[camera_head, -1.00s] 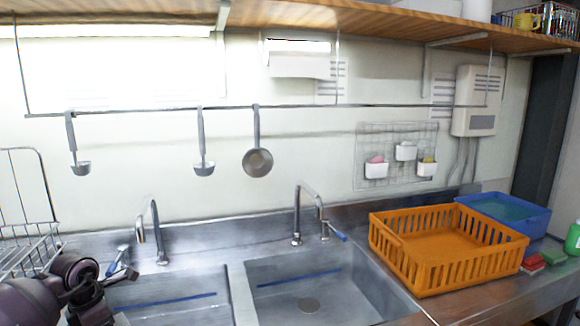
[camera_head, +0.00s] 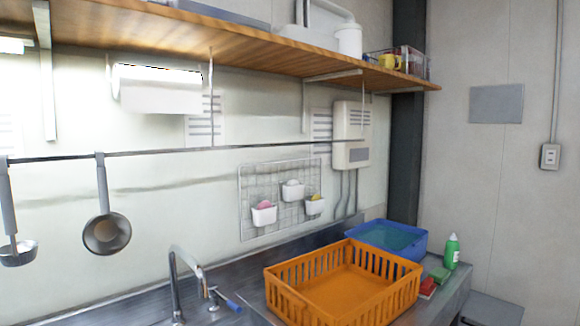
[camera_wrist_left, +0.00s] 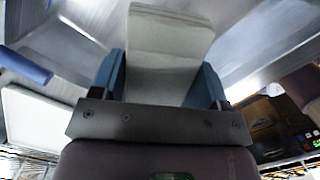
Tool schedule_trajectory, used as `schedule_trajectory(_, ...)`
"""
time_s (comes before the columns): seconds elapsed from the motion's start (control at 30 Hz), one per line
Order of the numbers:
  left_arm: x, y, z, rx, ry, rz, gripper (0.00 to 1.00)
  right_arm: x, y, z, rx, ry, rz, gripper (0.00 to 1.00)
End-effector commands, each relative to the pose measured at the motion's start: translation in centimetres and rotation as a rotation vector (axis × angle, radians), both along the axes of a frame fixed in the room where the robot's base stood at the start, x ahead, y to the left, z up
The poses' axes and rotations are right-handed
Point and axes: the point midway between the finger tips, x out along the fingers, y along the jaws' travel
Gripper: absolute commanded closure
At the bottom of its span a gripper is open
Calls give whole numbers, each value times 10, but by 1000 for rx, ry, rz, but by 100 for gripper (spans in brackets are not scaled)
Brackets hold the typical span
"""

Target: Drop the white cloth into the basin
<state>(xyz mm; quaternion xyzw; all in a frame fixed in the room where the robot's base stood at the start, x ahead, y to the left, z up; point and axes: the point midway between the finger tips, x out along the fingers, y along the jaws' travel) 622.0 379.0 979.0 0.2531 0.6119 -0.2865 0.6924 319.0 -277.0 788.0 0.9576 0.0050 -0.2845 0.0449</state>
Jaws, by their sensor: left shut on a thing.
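In the left wrist view, my left gripper (camera_wrist_left: 160,80) is shut on the white cloth (camera_wrist_left: 168,45), a pale, flat piece between its two blue fingers. The cloth is over a blurred grey metal surface. A blue basin (camera_head: 417,246) with a teal inside stands at the back right of the counter in the head view, behind the orange crate, which hides part of its front. My left gripper and the cloth do not show in the head view. My right gripper is in neither view.
The orange crate (camera_head: 405,293) stands in front of the basin, looking empty. A green bottle (camera_head: 451,252), a green block (camera_head: 440,274) and a red block (camera_head: 427,287) are right of it. A tap (camera_head: 177,280) rises at the left. A wooden shelf (camera_head: 250,55) runs above.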

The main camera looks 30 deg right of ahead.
Motion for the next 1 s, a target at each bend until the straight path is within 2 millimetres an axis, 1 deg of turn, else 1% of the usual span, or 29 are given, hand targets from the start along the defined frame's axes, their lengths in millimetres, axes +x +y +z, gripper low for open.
schedule_trajectory(0.27,-1,0,-28,-1,4,1,63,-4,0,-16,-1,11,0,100)
schedule_trajectory(0.4,-1,0,-44,-1,5,0,63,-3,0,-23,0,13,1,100)
schedule_trajectory(0.5,-1,0,-52,0,4,1,63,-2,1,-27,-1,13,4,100)
schedule_trajectory(0.63,0,0,-57,-1,2,1,63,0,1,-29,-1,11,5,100)
schedule_trajectory(0.9,0,0,-56,0,0,0,63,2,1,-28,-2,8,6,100)
schedule_trajectory(0.93,0,0,-56,0,0,0,29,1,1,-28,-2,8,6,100)
schedule_trajectory(1.0,0,0,-56,1,1,0,18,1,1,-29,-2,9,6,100)
